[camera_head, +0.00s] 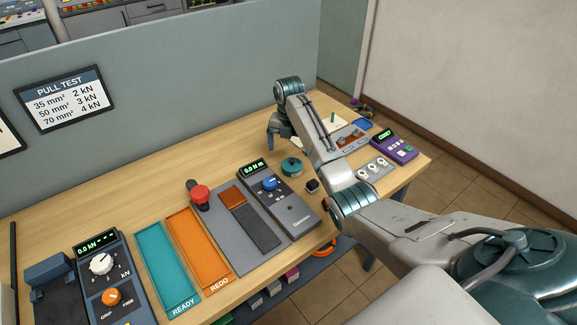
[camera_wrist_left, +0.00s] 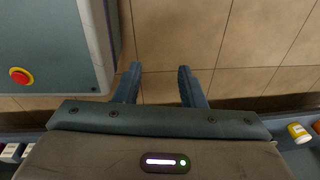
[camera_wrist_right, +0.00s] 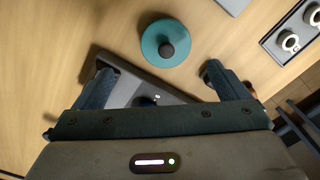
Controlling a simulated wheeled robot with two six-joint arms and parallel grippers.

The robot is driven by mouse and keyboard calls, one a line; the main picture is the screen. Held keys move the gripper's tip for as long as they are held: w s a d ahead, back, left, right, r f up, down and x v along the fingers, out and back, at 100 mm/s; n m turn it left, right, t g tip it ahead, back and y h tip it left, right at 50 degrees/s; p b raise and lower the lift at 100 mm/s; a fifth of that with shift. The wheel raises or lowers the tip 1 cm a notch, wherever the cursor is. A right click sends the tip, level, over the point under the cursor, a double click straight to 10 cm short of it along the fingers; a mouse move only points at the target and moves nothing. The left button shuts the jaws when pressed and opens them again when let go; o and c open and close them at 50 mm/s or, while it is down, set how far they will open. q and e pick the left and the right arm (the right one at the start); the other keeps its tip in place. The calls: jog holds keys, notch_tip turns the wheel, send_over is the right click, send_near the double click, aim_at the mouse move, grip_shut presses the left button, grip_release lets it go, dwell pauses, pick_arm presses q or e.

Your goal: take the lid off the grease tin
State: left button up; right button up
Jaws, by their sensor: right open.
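The grease tin (camera_head: 291,167) stands on the wooden bench, its round teal lid with a dark knob facing up. It also shows in the right wrist view (camera_wrist_right: 156,52), ahead of the fingertips and roughly centred between them. My right gripper (camera_head: 271,143) is up over the bench, left of and behind the tin in the head view. In the right wrist view (camera_wrist_right: 160,72) its fingers are wide apart and empty, apart from the tin. My left gripper (camera_wrist_left: 159,70) is open and empty above the floor; it is outside the head view.
A grey meter (camera_head: 285,205) with a blue knob lies close to the tin. A small black item (camera_head: 312,186), a purple meter (camera_head: 394,147) and a plate of lugs (camera_head: 374,169) are to the right. Teal (camera_head: 150,235) and orange (camera_head: 181,223) trays lie left. A grey panel (camera_head: 200,95) backs the bench.

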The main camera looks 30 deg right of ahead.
aim_at(292, 160)
jog(key=shift+f, duration=0.4)
jog(key=shift+d+f, duration=0.1)
jog(key=shift+f, duration=0.15)
jog(key=f+p, duration=0.1)
jog(key=f, duration=0.1)
jog(key=f+p, duration=0.1)
jog(key=f, duration=0.1)
jog(key=shift+s+d+f+p, duration=0.1)
jog(key=shift+s+d+p, duration=0.2)
jog(key=shift+f, duration=0.4)
jog(key=shift+c, duration=0.4)
jog(key=c, duration=0.4)
pick_arm(q)
jog(key=r, duration=0.2)
jog(key=s+r, duration=0.1)
jog(key=shift+d, duration=0.4)
pick_arm(e)
jog(key=c, duration=0.6)
